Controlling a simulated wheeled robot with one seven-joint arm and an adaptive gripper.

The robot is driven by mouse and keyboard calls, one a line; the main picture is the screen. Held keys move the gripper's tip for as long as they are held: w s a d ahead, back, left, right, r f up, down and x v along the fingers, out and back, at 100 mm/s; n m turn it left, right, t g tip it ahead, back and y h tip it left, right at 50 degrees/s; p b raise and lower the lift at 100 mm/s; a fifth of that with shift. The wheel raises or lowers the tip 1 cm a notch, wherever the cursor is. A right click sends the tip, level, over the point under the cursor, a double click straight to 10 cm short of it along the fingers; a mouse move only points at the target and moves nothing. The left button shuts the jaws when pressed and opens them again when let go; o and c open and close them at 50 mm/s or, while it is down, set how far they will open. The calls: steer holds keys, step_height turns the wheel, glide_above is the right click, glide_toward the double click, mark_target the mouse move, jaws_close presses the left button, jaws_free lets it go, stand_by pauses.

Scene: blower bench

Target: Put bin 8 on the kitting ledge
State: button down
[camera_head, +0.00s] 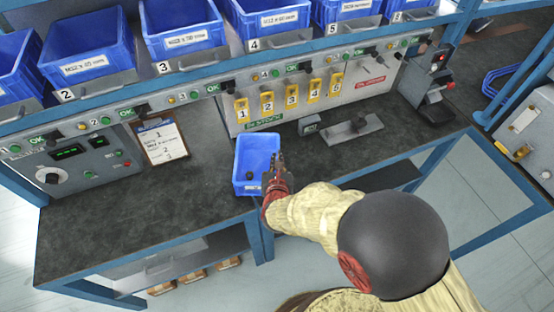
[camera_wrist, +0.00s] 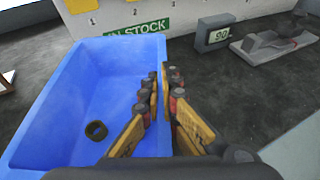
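A blue bin (camera_head: 242,160) is over the dark bench top near its front edge, with a small dark ring-shaped part (camera_wrist: 96,130) inside. No number is readable on it. My gripper (camera_head: 277,166) is at its right wall. In the wrist view, the blue bin (camera_wrist: 60,105) fills the left side. My gripper (camera_wrist: 161,92) has one finger inside the right wall and one outside, the tips close together on the rim. I cannot tell whether the bin touches the bench. No surface is marked as the kitting ledge.
Several blue bins (camera_head: 185,42) stand on the rack behind. Below them is a panel with numbered yellow tags (camera_head: 292,95) and an IN STOCK label. A clipboard (camera_head: 160,141) leans at left; a small display (camera_head: 309,124) and flat fixture (camera_head: 352,130) lie right. The bench's left front (camera_head: 110,215) is clear.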

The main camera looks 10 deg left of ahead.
steer(key=shift+f+b, duration=0.15)
steer(key=shift+b, duration=0.15)
steer(key=c, duration=2)
jaws_free()
steer(key=shift+c, duration=0.2)
steer(key=shift+r+p, duration=0.2)
steer(key=shift+p, duration=0.1)
steer(key=shift+s+r, duration=0.15)
steer(key=shift+s, duration=0.2)
steer(key=p+v, duration=0.3)
steer(key=v, duration=0.8)
steer(key=shift+s, duration=0.15)
